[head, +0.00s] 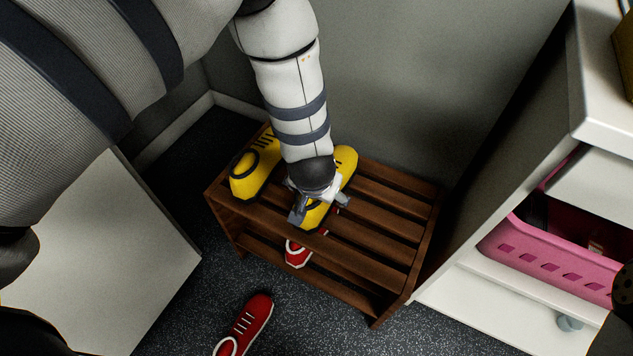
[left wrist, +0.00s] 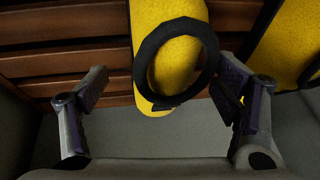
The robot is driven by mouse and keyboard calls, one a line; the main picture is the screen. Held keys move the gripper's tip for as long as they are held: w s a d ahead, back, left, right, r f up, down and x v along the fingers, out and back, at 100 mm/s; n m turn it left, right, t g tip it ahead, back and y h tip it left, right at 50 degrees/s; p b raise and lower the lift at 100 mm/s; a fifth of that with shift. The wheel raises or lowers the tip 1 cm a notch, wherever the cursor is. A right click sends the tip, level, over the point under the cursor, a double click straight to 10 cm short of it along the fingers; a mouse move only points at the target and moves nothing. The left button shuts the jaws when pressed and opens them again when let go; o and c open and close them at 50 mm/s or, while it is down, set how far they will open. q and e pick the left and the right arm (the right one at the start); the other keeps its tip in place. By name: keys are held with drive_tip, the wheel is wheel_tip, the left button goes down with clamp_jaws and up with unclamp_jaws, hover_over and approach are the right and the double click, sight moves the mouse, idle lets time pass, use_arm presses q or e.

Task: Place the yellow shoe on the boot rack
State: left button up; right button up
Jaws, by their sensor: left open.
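Two yellow shoes are on the top slats of the brown wooden boot rack (head: 385,222). One yellow shoe (head: 345,160) lies under my left gripper (head: 320,206), with its toe toward the wall. The other yellow shoe (head: 243,184) stands to its left, at the rack's left end. In the left wrist view, my left gripper (left wrist: 162,88) is open, with its fingers apart on either side of the near shoe's black-collared heel (left wrist: 160,70). Gaps show between the fingers and the shoe. The second yellow shoe (left wrist: 287,45) shows at the right. My right gripper is not in view.
A red shoe (head: 297,255) is on the rack's lower shelf, and another red shoe (head: 246,325) lies on the dark floor. A white cabinet with a pink basket (head: 545,255) stands at the right. The rack's right top slats are bare.

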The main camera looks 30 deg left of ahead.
use_arm(q)
drive_tip(key=p+v, duration=0.1)
drive_tip(key=v, duration=0.6)
drive_tip(key=shift+r, duration=0.2)
drive_tip(key=s+a+f+g, duration=0.2)
drive_tip(key=s+f, duration=0.3)
drive_tip(key=s, duration=0.4)
drive_tip(key=s+a+f+g, duration=0.2)
drive_tip(key=s+f, duration=0.2)
drive_tip(key=s, duration=0.6)
drive_tip(key=s+a+r+g+h, duration=0.1)
drive_tip(key=s+g, duration=0.5)
drive_tip(key=s, duration=2)
drive_tip(key=shift+r+h, duration=0.3)
